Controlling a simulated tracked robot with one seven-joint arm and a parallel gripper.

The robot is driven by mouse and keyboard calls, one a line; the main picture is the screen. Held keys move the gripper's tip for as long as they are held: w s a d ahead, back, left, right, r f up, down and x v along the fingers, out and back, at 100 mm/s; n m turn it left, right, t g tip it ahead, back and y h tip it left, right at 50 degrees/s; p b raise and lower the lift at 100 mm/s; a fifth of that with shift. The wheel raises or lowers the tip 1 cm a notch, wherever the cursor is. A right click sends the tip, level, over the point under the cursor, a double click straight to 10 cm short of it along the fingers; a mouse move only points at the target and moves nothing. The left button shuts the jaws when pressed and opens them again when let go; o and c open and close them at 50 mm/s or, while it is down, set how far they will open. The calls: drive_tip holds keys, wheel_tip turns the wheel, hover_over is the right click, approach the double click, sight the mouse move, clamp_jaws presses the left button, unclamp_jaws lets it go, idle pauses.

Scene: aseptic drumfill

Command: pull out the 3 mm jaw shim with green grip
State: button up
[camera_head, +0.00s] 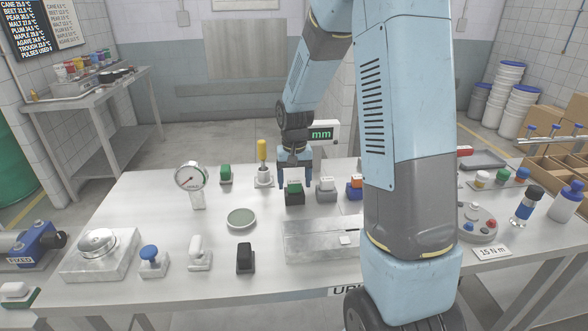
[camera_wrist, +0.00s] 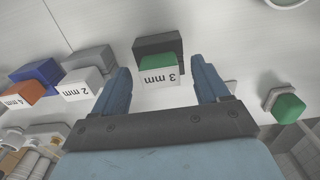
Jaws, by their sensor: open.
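The 3 mm jaw shim has a green grip (camera_head: 294,187) and sits in a dark block on the table's middle. In the wrist view its green grip (camera_wrist: 158,62) shows with a white label reading "3 mm" (camera_wrist: 159,77) and the black block (camera_wrist: 158,43) beyond it. My gripper (camera_head: 294,179) reaches down over it from behind. In the wrist view my gripper's blue fingers (camera_wrist: 160,72) are spread, one on each side of the grip, with visible gaps. Nothing is held. The part of the shim inside the block is hidden.
Close beside it stand the 2 mm shim (camera_wrist: 84,85) and the orange-gripped 4 mm shim (camera_wrist: 25,93). On the other side are a yellow-handled tool (camera_head: 262,152) and a green-topped block (camera_head: 226,172).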

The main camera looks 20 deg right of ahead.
sight(294, 181)
drive_tip(key=shift+f, duration=0.65)
drive_tip(key=c, duration=1.2)
drive_tip(key=shift+r, duration=0.7)
drive_tip(key=shift+r, duration=2.95)
